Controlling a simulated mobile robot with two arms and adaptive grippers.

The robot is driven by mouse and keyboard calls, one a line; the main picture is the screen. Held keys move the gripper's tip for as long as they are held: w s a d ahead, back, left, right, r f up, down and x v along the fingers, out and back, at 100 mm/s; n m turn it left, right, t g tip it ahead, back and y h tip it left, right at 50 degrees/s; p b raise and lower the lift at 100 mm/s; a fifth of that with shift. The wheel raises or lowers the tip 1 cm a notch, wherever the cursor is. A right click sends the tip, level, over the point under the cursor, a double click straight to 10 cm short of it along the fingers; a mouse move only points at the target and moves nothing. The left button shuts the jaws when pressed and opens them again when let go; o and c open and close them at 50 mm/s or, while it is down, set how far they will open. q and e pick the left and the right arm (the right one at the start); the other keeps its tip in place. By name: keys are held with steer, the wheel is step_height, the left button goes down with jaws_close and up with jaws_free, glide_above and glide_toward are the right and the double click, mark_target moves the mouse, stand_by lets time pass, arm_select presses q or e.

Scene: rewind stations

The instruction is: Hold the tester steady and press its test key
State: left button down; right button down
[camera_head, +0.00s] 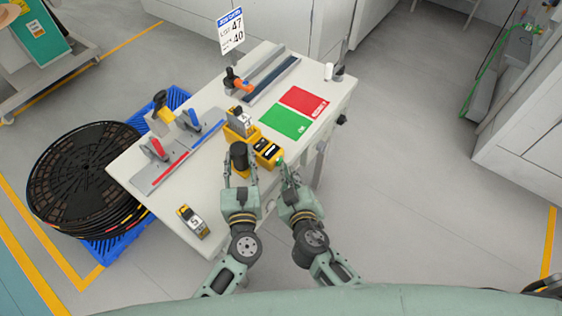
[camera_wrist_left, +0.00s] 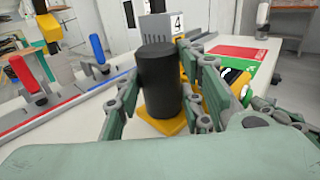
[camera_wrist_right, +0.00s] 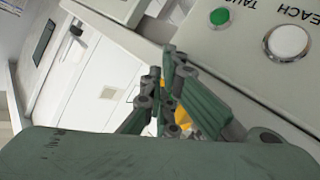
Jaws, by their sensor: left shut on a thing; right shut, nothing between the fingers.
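The yellow tester (camera_head: 267,152) lies on the table with dark windows on its top and a green part at its near right end. It also shows in the left wrist view (camera_wrist_left: 231,76), partly hidden by a finger. A black upright cylinder (camera_wrist_left: 160,80) stands on a yellow base beside it; whether they are joined, I cannot tell. My left gripper (camera_head: 240,172) is shut on this cylinder, one finger on each side. My right gripper (camera_head: 282,166) is shut and empty, close to the tester's green end. Contact there is unclear. In the right wrist view its fingers hide most of a yellow part (camera_wrist_right: 181,114).
A grey unit marked 4 (camera_wrist_left: 160,26) stands behind the cylinder. Green (camera_head: 286,122) and red (camera_head: 304,101) mats lie beyond the tester. Rails with blue and red handles (camera_head: 155,149) are at the left. Another yellow device (camera_head: 191,220) lies near the front edge.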

steer(key=shift+w+a, duration=0.2)
stand_by(0.4)
steer(key=shift+s, duration=0.1)
steer(key=shift+s+d, duration=0.55)
steer(key=shift+d, duration=0.1)
steer(key=s+d, duration=0.3)
steer(key=shift+s+d, duration=0.25)
steer(key=shift+d, duration=0.05)
stand_by(0.7)
arm_select(q)
steer(key=c, duration=1.1)
jaws_free()
